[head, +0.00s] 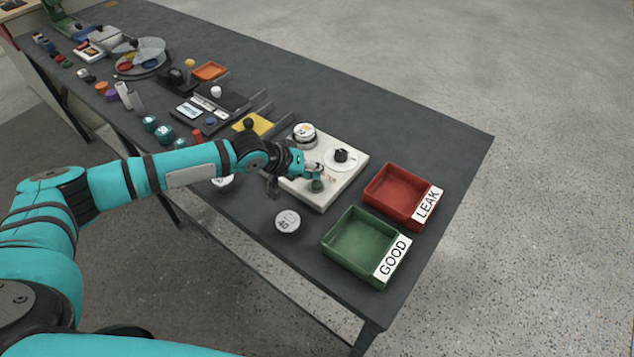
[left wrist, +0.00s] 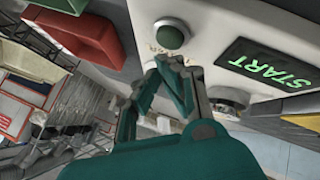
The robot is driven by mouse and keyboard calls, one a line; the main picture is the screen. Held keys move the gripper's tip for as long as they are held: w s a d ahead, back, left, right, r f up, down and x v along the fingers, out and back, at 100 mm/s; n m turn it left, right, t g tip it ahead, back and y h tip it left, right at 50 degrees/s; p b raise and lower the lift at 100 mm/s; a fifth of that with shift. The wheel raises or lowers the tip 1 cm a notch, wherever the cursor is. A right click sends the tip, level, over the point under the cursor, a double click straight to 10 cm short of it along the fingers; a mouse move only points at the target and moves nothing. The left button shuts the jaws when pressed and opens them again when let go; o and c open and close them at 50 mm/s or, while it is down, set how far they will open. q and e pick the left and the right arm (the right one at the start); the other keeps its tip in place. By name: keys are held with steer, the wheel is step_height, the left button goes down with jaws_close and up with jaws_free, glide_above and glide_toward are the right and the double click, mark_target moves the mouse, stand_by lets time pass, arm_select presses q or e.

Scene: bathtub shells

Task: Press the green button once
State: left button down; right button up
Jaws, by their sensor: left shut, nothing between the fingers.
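The green button (left wrist: 172,34) is a round cap on the white box, in the upper middle of the left wrist view. In the head view the green button (head: 317,186) shows on the front part of the white box (head: 350,178). My left gripper (head: 314,171) is over this box, beside the button. In the left wrist view my left gripper (left wrist: 172,66) has its fingers shut with nothing between them, their tips just below the button in the picture. I cannot tell whether they touch it. My right gripper is not in view.
A display reading START (left wrist: 268,66) is on the box. Red LEAK tray (head: 398,192) and green GOOD tray (head: 362,240) lie to the right. The table's far right is clear.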

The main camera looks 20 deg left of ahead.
mark_target(315, 181)
arm_select(q)
steer(key=shift+f, duration=0.2)
stand_by(0.5)
steer(key=shift+f, duration=0.25)
steer(key=shift+f, duration=0.45)
stand_by(0.8)
steer(key=shift+r, duration=0.1)
steer(key=shift+r+p, duration=0.75)
steer(key=shift+p, duration=0.3)
steer(key=shift+r, duration=0.1)
step_height(315, 181, up, 5)
steer(key=p, duration=0.5)
